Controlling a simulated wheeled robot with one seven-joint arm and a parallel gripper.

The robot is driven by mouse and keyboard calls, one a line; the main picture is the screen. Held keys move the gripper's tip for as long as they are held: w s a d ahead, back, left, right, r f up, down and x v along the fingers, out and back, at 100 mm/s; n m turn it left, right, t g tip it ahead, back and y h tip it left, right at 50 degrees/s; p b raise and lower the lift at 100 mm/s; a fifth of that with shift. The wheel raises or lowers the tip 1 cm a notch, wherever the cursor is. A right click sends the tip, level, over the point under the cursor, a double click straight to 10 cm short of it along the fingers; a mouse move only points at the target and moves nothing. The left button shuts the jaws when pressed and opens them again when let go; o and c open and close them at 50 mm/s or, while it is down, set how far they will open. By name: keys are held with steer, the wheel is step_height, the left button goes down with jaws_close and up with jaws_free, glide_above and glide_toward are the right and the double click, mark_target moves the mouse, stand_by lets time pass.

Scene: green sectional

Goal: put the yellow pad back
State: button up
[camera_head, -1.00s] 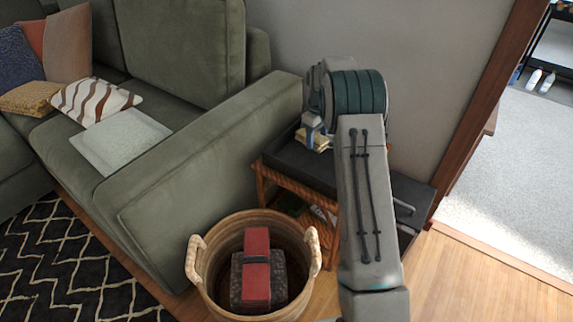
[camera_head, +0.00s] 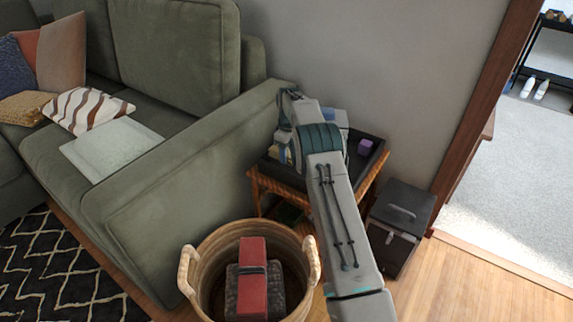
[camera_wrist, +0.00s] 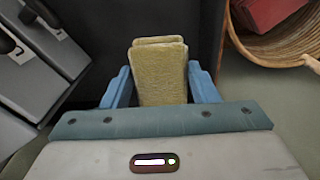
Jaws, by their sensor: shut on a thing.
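The yellow pad (camera_wrist: 160,72) is between the two blue fingers of my gripper (camera_wrist: 160,88) in the wrist view. It looks like a thick folded or doubled pad, and my gripper is shut on it. In the head view my gripper (camera_head: 280,150) is at the left part of the dark tray top of the side table (camera_head: 352,172), beside the sofa arm. My arm hides most of that top. I cannot tell whether the pad touches the tray.
A woven basket (camera_head: 205,245) holding a red and dark object (camera_head: 253,275) stands in front. A dark box with a handle (camera_head: 402,210) stands right of the table. The green sofa arm (camera_head: 190,150) borders the left.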

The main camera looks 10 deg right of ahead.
steer(key=shift+w+a+f, duration=0.15)
steer(key=shift+a+f, duration=0.2)
steer(key=shift+f+b, duration=0.8)
steer(key=shift+f, duration=1.05)
steer(key=shift+f, duration=0.2)
steer(key=o, duration=0.7)
steer(key=shift+r, duration=0.1)
